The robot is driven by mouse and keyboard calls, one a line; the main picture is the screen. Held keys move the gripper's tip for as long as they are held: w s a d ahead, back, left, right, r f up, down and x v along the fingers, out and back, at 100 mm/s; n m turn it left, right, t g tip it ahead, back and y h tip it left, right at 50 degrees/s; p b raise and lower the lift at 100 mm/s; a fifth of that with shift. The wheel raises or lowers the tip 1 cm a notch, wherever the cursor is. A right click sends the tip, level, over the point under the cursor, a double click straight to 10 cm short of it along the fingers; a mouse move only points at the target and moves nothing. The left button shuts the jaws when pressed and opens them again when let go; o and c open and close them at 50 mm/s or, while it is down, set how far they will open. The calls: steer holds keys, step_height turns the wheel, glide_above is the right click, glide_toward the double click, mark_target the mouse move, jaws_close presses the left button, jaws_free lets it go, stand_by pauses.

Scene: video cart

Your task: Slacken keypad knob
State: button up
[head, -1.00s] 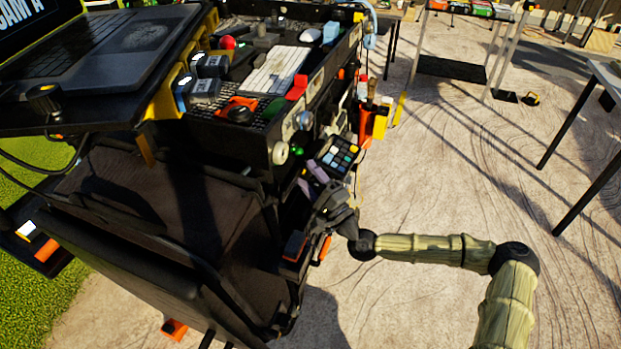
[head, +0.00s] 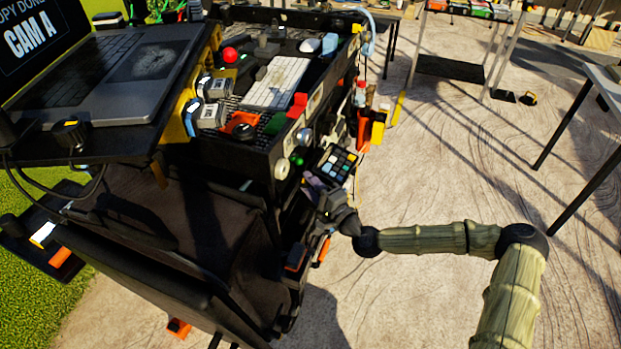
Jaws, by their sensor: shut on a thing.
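The keypad (head: 338,163), a dark panel with several coloured keys, is mounted on the right side of the black cart. My gripper (head: 324,197) is just below the keypad, against the cart's side, at the end of my arm coming in from the right. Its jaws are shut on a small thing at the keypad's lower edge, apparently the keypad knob. The knob itself is hidden behind the dark fingers and too small to make out.
A laptop (head: 112,75) and a white keyboard (head: 276,83) lie on the cart's top. Round pale knobs (head: 282,170) stick out of the cart near the keypad. An orange-handled item (head: 324,250) hangs below my gripper.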

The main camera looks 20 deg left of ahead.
steer(key=shift+r+n+g+h+p, duration=0.3)
steer(key=shift+h+p, duration=0.2)
steer(key=shift+p, duration=0.7)
steer(key=shift+f, duration=0.15)
steer(key=o, duration=1)
steer(key=shift+s+d, duration=0.1)
steer(key=v, duration=1.7)
steer(key=shift+b, duration=0.3)
